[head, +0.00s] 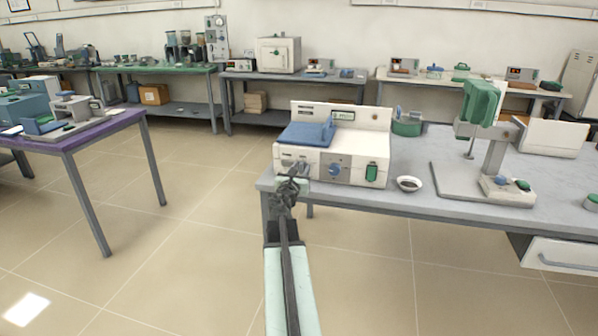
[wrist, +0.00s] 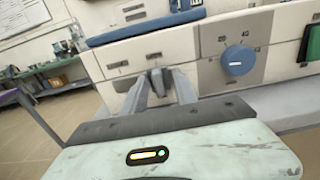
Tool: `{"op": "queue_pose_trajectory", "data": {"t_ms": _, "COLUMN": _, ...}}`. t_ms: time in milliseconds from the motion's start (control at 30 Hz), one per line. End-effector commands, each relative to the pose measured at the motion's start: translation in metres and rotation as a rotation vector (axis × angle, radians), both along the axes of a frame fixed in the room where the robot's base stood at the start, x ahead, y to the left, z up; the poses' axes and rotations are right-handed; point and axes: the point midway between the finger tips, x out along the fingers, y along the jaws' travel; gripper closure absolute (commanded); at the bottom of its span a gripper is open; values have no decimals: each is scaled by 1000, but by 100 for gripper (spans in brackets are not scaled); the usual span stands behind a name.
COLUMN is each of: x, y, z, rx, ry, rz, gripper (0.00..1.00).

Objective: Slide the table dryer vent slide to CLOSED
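The table dryer (head: 322,160) is a white box with a blue lid (head: 305,134), standing at the left end of the grey table. Its front also fills the upper part of the wrist view (wrist: 175,45), with a blue knob (wrist: 238,60) on a grey panel. A small dark tab (wrist: 157,82), seemingly the vent slide, shows low on the white front, left of that panel. My gripper (head: 288,182) is at the dryer's front left; in the wrist view its fingers (wrist: 158,84) stand on both sides of the tab. Contact and the slide's marked position cannot be made out.
A green switch (head: 371,173) is at the dryer's right front. A small bowl (head: 409,184) and a stand with a green head (head: 482,103) are farther right on the table. A purple-topped table (head: 75,138) stands left, with open floor between.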

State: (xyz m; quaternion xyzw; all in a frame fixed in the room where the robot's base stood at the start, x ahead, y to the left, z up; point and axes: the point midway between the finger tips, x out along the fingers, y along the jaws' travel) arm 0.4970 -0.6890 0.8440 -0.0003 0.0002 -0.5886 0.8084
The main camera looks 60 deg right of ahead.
Motion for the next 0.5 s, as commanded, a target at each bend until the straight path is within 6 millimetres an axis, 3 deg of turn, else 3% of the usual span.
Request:
{"op": "queue_pose_trajectory", "data": {"t_ms": 100, "x": 0, "y": 1, "z": 0, "rx": 0, "ry": 0, "rz": 0, "gripper": 65}}
{"op": "queue_pose_trajectory", "data": {"t_ms": 233, "x": 0, "y": 1, "z": 0, "rx": 0, "ry": 0, "rz": -1, "gripper": 99}}
{"op": "queue_pose_trajectory", "data": {"t_ms": 500, "x": -1, "y": 1, "z": 0, "rx": 0, "ry": -1, "rz": -2, "gripper": 100}}
